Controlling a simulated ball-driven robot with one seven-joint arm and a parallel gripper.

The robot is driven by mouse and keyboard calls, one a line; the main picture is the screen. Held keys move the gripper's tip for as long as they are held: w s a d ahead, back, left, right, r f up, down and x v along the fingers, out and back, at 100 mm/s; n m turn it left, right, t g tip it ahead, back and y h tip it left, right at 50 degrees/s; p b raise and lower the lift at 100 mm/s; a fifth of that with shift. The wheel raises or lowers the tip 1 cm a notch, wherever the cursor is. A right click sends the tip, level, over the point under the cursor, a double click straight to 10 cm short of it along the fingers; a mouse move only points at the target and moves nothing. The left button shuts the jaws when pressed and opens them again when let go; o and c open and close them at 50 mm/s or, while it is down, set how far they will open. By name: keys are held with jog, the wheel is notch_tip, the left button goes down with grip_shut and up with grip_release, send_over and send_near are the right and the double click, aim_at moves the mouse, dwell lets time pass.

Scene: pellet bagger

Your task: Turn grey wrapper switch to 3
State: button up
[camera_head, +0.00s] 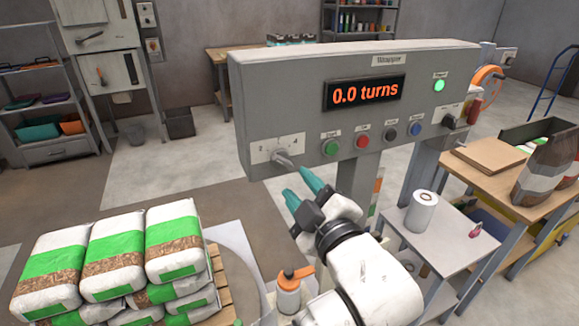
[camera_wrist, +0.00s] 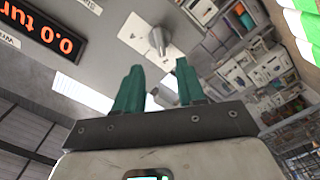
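The grey wrapper panel (camera_head: 270,85) stands in front of me, with a display (camera_head: 364,92) reading "0.0 turns". The grey switch (camera_head: 285,159) is at its lower left on a white plate (camera_head: 272,148) marked 2 and 4; the middle mark is not legible. The switch also shows in the wrist view (camera_wrist: 158,40), ahead of the fingertips. My gripper (camera_head: 303,185) is just below and right of the switch in the head view. Its teal fingers (camera_wrist: 158,85) are apart with nothing between them, and do not touch the switch.
A row of buttons, green (camera_head: 330,147), red (camera_head: 362,142), black and blue, lies right of the switch. A lit green lamp (camera_head: 439,86) is at upper right. Stacked bags (camera_head: 115,260) stand lower left. A small table (camera_head: 450,240) holds a white roll (camera_head: 422,212).

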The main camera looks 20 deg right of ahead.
aim_at(282, 163)
jog(key=w, duration=0.7)
jog(key=shift+w, duration=0.4)
jog(key=shift+f, duration=0.1)
grip_shut()
